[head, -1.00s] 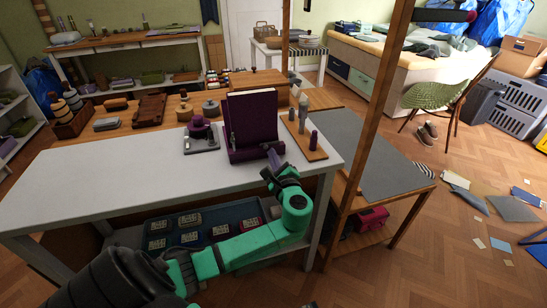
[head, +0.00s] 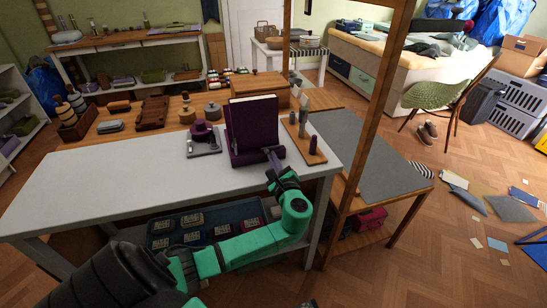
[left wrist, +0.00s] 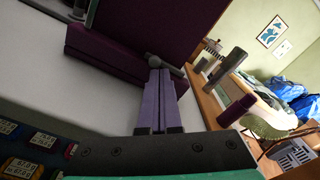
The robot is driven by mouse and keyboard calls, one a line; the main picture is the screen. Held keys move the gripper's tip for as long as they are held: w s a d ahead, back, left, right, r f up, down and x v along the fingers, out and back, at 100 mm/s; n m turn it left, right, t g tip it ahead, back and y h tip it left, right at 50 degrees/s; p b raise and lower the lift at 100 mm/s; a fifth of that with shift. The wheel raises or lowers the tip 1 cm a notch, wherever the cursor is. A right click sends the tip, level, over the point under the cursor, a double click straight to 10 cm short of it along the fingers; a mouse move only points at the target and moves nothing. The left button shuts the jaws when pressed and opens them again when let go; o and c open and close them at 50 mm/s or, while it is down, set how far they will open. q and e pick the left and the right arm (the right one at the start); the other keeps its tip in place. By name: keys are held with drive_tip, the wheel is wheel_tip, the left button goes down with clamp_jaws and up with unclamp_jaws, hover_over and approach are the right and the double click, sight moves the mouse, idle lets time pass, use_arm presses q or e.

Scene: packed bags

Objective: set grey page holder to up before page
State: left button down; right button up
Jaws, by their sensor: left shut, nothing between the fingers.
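A dark purple book stand (head: 254,130) stands upright near the right end of the white table (head: 110,170), with pale page edges along its top. In the left wrist view, its purple panel (left wrist: 178,25) and lower ledge (left wrist: 105,55) fill the top. A small grey rod (left wrist: 172,69), apparently the page holder, sits at the ledge's right end. My left gripper (head: 272,155) is shut and empty at the front right of the stand. Its fingertips (left wrist: 157,72) are right at the grey rod; I cannot tell whether they touch it. My right gripper is not in view.
A wooden tray (head: 304,142) with several upright pegs stands close right of the stand. A purple tape dispenser (head: 203,138) is close on its left. A wooden post (head: 362,135) rises at right. The table's left part is clear.

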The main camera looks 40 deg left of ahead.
use_arm(q)
drive_tip(key=shift+r+m+p, duration=0.6)
drive_tip(key=shift+m+p, duration=0.4)
drive_tip(key=shift+p, duration=0.8)
drive_tip(key=m+p, duration=0.2)
drive_tip(key=p, duration=0.1)
drive_tip(key=r+m+p, duration=0.1)
drive_tip(key=m+p, duration=0.1)
drive_tip(key=p, duration=0.1)
drive_tip(key=shift+w+d+r+m, duration=0.1)
drive_tip(key=shift+w+r+m, duration=0.1)
drive_tip(key=shift+m, duration=0.1)
drive_tip(key=m+p, duration=0.2)
drive_tip(key=m, duration=0.1)
drive_tip(key=r+m+p, duration=0.1)
drive_tip(key=p, duration=0.1)
drive_tip(key=shift+w+d+g, duration=0.25)
drive_tip(key=shift+w+g, duration=0.05)
drive_tip(key=shift+w+d+r+m+p, duration=0.1)
drive_tip(key=shift+m+p, duration=0.3)
drive_tip(key=shift+m, duration=0.2)
drive_tip(key=shift+w+d+m+p, duration=0.1)
drive_tip(key=shift+m+p, duration=0.25)
drive_tip(key=shift+m, duration=0.25)
drive_tip(key=shift+w+m+y, duration=0.15)
drive_tip(key=shift+m+y, duration=0.15)
drive_tip(key=shift+m, duration=0.4)
